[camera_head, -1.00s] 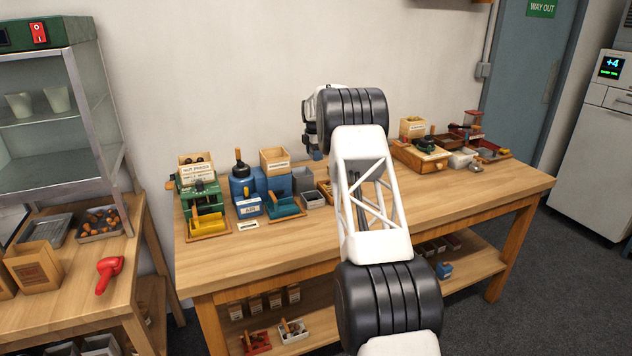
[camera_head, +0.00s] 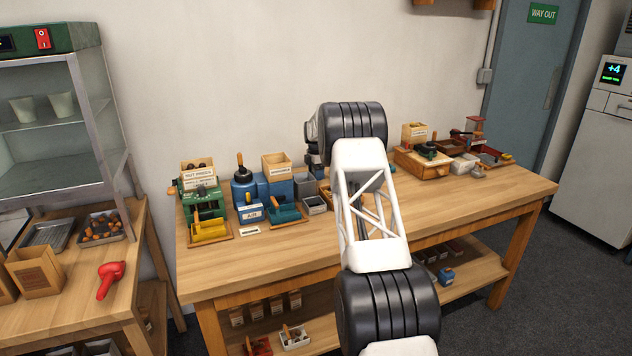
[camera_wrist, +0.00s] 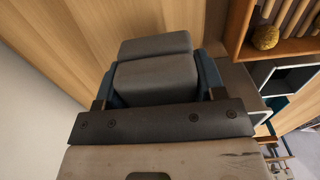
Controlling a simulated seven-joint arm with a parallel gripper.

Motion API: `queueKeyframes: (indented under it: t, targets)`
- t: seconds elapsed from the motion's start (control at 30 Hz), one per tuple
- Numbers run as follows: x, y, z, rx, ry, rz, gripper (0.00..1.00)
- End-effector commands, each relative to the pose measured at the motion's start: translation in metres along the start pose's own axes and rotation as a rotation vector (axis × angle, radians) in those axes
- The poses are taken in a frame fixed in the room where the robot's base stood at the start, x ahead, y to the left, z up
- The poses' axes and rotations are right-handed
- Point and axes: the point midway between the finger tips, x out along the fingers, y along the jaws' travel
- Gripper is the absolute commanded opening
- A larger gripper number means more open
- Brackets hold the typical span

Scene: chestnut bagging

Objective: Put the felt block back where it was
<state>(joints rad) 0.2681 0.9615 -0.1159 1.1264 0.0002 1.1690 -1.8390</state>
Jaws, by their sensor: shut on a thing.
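A grey block (camera_wrist: 155,76), which looks like the felt block, sits between the two dark blue fingers of my gripper (camera_wrist: 160,82) in the wrist view. My gripper is shut on it. A second grey face shows just beyond, and I cannot tell whether it belongs to the same block. Wood surface lies behind the block; I cannot tell whether the block touches it. In the head view my arm hides the block and most of the gripper, which is over the back of the workbench (camera_head: 290,258).
A wooden tray (camera_wrist: 292,47) with rods and a round brown ball (camera_wrist: 265,37) is at the wrist view's upper right. A green nut press (camera_head: 203,203), blue machines (camera_head: 246,190) and a grey bin (camera_head: 304,183) stand left of my arm. The bench front is clear.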

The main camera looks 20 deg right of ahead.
Motion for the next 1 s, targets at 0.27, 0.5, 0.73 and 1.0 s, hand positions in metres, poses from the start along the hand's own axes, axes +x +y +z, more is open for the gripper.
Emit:
queueKeyframes:
  t: [0.27, 0.5, 0.73, 1.0]
  targets:
    - [0.015, 0.0, 0.0, 0.0, 0.0, -0.001, 0.28]
    - [0.036, 0.0, 0.0, 0.0, 0.0, 0.0, 0.28]
    - [0.037, 0.0, 0.0, 0.0, 0.0, 0.0, 0.28]
    - [0.04, 0.0, 0.0, 0.0, 0.0, 0.0, 0.68]
